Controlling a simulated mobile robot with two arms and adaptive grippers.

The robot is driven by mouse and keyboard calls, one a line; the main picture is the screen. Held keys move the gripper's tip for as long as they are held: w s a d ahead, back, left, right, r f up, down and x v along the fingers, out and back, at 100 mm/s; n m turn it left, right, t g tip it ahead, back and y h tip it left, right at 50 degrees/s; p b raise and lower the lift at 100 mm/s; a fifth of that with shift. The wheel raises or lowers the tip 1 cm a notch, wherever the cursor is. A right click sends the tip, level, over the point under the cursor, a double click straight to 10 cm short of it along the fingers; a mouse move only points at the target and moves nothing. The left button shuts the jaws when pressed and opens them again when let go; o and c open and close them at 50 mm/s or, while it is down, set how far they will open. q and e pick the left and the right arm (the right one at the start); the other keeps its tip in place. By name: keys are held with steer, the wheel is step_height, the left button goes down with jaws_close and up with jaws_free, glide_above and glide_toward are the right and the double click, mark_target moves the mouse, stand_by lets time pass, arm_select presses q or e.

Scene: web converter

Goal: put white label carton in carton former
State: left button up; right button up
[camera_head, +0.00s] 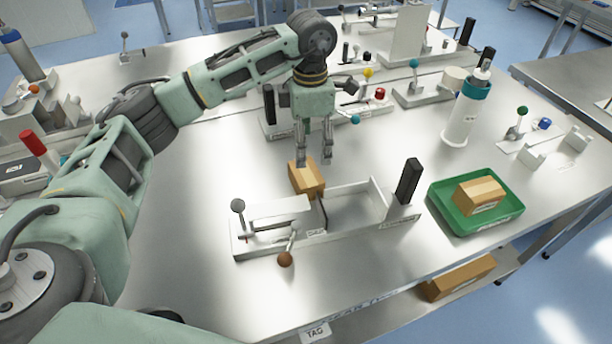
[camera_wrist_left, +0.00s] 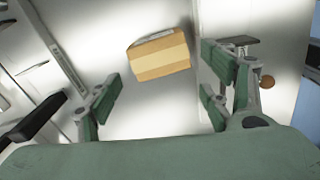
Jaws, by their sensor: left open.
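A brown carton (camera_head: 306,178) with a paler band lies at the back edge of a white fixture with low walls (camera_head: 345,228); I cannot tell whether it is inside it. In the left wrist view the carton (camera_wrist_left: 160,56) shows a narrow white label along one edge. The fixture, which may be the carton former, has a brown-knobbed lever, a grey-knobbed lever and a black post. My left gripper (camera_head: 315,160) points down just above and behind the carton. Its fingers (camera_wrist_left: 160,103) are apart, with nothing between them. My right gripper is not in view.
A green tray (camera_head: 437,198) at the right holds another carton (camera_head: 480,195) with a white label. A further carton (camera_head: 458,278) lies on a lower shelf. A white and teal cylinder (camera_head: 465,115) stands behind the tray. The table left of the fixture is clear.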

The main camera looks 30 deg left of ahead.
mark_target(306, 172)
arm_select(q)
steer(key=n, duration=0.4)
steer(key=shift+p, duration=0.3)
steer(key=n, duration=0.6)
steer(key=shift+f+p, duration=0.2)
steer(key=shift+p, duration=0.2)
steer(key=n, duration=0.4)
steer(key=shift+f+n, duration=0.15)
steer(key=shift+n, duration=0.15)
steer(key=n, duration=0.3)
steer(key=n+p, duration=0.1)
steer(key=n, duration=0.1)
steer(key=shift+s+a+f, duration=0.1)
steer(key=shift+s+f, duration=0.05)
steer(key=shift+f, duration=0.1)
steer(key=shift+f+n, duration=0.3)
steer(key=shift+f, duration=0.15)
steer(key=f+p, duration=0.1)
steer(key=f, duration=0.1)
steer(key=f+p, duration=0.1)
steer(key=f, duration=0.1)
steer(key=f+p, duration=0.1)
steer(key=f, duration=0.1)
steer(key=shift+a+f+p, duration=0.15)
steer(key=shift+a+p, duration=0.15)
steer(key=shift+p, duration=0.1)
steer(key=shift+f, duration=0.4)
steer(key=shift+c, duration=0.2)
